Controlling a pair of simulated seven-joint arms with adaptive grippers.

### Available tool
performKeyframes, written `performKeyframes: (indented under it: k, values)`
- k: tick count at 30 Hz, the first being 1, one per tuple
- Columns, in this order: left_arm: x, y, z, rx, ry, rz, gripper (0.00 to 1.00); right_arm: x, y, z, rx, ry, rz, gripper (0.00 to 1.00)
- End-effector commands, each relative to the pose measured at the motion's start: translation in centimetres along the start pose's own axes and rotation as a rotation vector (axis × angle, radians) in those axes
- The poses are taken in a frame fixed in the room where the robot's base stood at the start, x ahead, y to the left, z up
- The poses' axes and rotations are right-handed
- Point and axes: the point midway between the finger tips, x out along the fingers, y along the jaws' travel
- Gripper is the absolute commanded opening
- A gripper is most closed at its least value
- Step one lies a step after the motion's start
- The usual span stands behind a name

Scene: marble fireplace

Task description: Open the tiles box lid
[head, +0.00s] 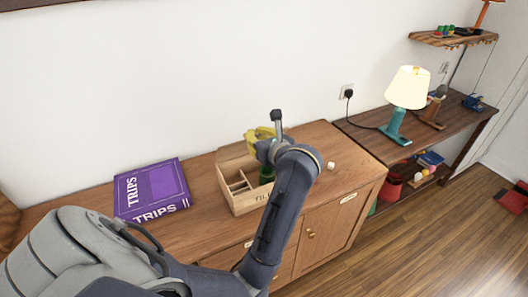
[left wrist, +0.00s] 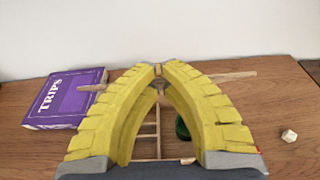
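The wooden tiles box (head: 250,203) sits on the cabinet top, its divided inside showing from above. Its lid (head: 233,151) stands raised at the back, partly hidden by my gripper. In the left wrist view the lid (left wrist: 232,76) shows as a thin wooden strip sticking out on both sides of the fingers. My left gripper (head: 258,135) has yellow fingers, which close together on the lid's edge in the left wrist view (left wrist: 158,71). A dark green thing (head: 266,175) is in the box, partly hidden by my arm. My right gripper is not in view.
A purple TRIPS book (head: 152,189) lies left of the box. A small white piece (head: 331,165) lies to the right. A lit lamp (head: 408,90) stands on the side shelf further right. The wall is close behind the cabinet.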

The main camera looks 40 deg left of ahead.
Motion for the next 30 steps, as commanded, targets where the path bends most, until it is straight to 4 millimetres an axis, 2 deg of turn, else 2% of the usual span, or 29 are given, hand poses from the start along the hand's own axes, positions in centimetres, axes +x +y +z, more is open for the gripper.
performKeyframes:
  k: [6,12,21,30]
  values:
    - [2.4,0.0,2.5,-0.001,-0.002,0.001,0.0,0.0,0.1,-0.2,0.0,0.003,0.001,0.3]
    - [4.3,0.0,3.8,0.001,-0.002,0.002,0.0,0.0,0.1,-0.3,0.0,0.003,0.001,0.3]
    - [5.8,0.0,4.7,0.001,-0.001,0.001,0.0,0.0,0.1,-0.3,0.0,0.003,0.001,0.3]
    - [6.2,0.0,4.8,0.001,-0.001,0.001,0.0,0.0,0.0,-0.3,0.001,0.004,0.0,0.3]
